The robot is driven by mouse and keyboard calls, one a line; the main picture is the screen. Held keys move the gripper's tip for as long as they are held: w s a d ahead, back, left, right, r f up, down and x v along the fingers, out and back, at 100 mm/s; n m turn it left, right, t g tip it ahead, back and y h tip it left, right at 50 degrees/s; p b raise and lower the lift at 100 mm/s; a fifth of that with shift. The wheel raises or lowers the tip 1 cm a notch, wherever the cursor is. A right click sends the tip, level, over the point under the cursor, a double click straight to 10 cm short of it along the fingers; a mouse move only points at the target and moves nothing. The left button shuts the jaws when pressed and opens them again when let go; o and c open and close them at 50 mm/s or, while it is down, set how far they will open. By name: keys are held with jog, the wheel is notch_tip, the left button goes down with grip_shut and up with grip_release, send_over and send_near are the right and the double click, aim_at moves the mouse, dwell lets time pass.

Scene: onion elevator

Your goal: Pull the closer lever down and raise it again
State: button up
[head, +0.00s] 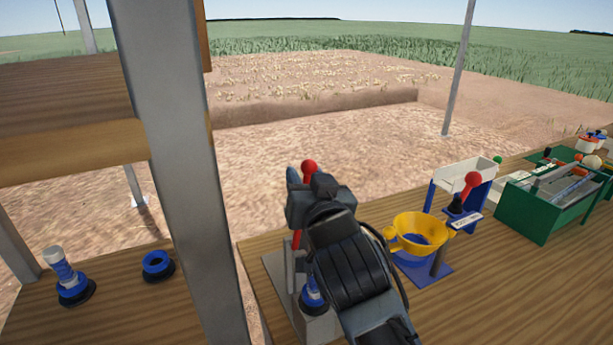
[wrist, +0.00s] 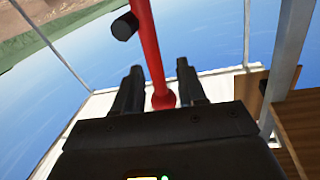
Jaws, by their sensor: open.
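The closer lever has a red ball knob (head: 309,166) and a red rod that rises from a grey stand (head: 276,268) near the table's front left corner. In the wrist view the lever's red rod (wrist: 151,50) runs between my two fingers, with its round end (wrist: 163,99) low between them. My gripper (head: 306,190) is open around the lever at its upper part, and I cannot tell whether a finger touches it. My gripper also shows in the wrist view (wrist: 159,72). My wrist hides part of the stand. A farther lever with a red knob (head: 473,180) stands to the right.
A yellow funnel (head: 404,243) on a blue base and a white bin (head: 462,174) stand right of my arm. A green tray (head: 545,215) is farther right. A grey post (head: 180,150) rises close on the left. Blue and black parts (head: 75,290) sit on the left shelf.

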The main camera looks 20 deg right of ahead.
grip_shut()
dwell(0.3)
jog(key=shift+r, duration=0.1)
